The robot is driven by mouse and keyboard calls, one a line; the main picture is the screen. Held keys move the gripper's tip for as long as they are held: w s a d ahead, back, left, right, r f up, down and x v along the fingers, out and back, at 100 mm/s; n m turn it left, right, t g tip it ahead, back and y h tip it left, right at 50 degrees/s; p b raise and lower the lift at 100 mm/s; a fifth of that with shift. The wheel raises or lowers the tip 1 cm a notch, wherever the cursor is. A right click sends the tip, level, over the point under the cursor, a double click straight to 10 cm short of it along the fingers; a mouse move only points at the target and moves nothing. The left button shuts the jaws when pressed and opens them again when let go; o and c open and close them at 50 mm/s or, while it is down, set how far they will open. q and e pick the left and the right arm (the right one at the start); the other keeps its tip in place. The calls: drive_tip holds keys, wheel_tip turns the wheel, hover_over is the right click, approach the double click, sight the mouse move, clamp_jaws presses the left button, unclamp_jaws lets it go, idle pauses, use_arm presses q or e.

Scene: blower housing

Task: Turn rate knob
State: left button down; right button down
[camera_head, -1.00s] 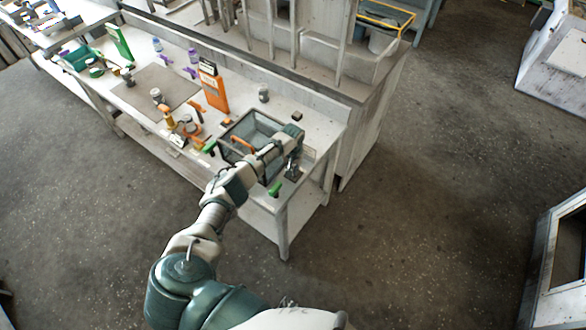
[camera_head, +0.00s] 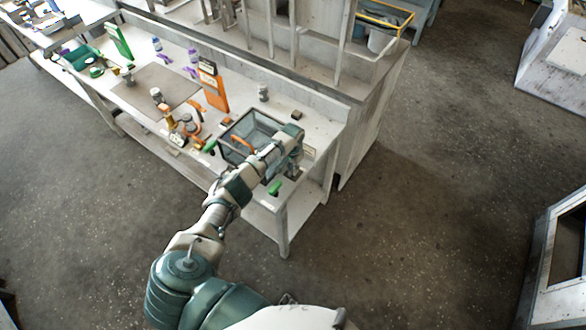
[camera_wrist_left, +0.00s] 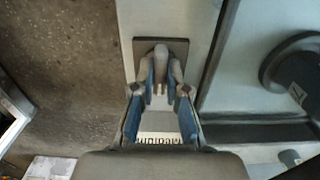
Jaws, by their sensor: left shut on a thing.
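The rate knob (camera_wrist_left: 160,50) is a small grey knob on a dark square plate in the left wrist view. The plate (camera_wrist_left: 181,46) is fixed to a pale surface. My left gripper (camera_wrist_left: 161,82) has its two blue-padded fingers closed around the knob, which is partly hidden between them. My right gripper is not in view.
A dark see-through bin (camera_head: 232,148) sits left of my wrist on the white bench (camera_head: 318,130). An orange upright box (camera_head: 214,90), small tools and bottles stand farther left. Green-handled items lie near the front edge. The floor (camera_head: 420,230) to the right is clear.

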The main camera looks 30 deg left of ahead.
use_arm(q)
drive_tip(key=c, duration=1.2)
unclamp_jaws()
wheel_tip(320, 180, up, 12)
drive_tip(key=shift+a+f, duration=0.1)
drive_tip(key=shift+a, duration=0.05)
